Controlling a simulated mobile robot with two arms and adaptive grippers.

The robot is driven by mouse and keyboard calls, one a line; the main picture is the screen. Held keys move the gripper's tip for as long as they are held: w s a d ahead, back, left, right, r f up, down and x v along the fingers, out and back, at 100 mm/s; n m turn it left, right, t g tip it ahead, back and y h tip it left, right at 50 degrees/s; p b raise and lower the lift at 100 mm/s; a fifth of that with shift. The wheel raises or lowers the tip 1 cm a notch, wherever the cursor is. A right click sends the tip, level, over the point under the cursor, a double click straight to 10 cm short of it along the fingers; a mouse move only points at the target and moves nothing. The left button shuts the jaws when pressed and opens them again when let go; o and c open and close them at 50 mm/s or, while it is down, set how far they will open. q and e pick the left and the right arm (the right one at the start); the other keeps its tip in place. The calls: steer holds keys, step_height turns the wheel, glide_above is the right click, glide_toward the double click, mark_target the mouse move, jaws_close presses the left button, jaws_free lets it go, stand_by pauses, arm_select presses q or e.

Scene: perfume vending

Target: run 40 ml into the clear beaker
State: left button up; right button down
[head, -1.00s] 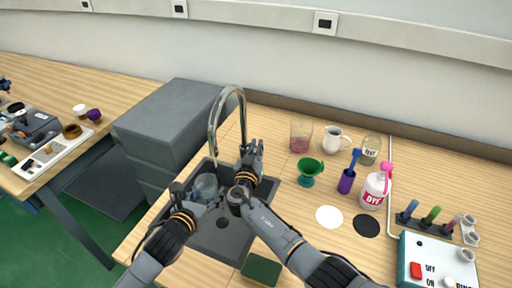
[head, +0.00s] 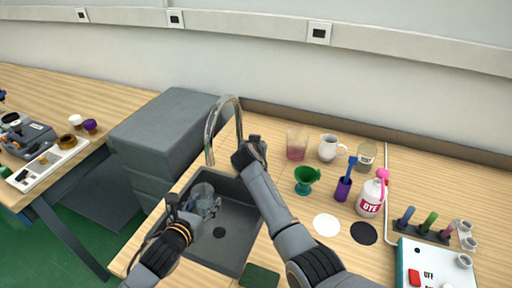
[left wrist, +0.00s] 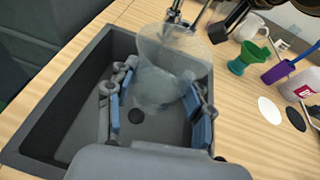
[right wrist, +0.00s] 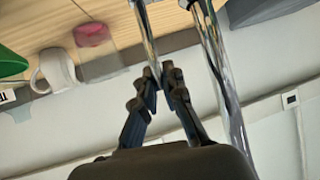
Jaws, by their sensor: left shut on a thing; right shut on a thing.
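The clear beaker (head: 203,193) is held over the grey sink (head: 237,228), just below the end of the curved chrome tap (head: 210,138). My left gripper (head: 199,207) is shut on it. In the left wrist view the beaker (left wrist: 166,75) sits between the two fingers (left wrist: 158,108), slightly tilted. I see no clear water level in it and no clear stream from the tap. My right gripper (head: 254,141) is at the base of the tap. In the right wrist view its fingertips (right wrist: 158,78) are shut on the end of a thin chrome lever (right wrist: 147,35).
Right of the sink stand a pink-tinted glass (head: 297,146), a white jug (head: 329,148), a green cup (head: 306,180), a purple holder (head: 343,189) and a dye bottle (head: 370,198). A grey box (head: 165,125) stands left of the sink. A green sponge (head: 260,276) lies in front.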

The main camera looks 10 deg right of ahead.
steer(key=shift+w+d, duration=0.1)
stand_by(0.4)
steer(key=c, duration=1.4)
jaws_free()
step_height(320, 180, up, 10)
steer(key=shift+w+f, duration=0.1)
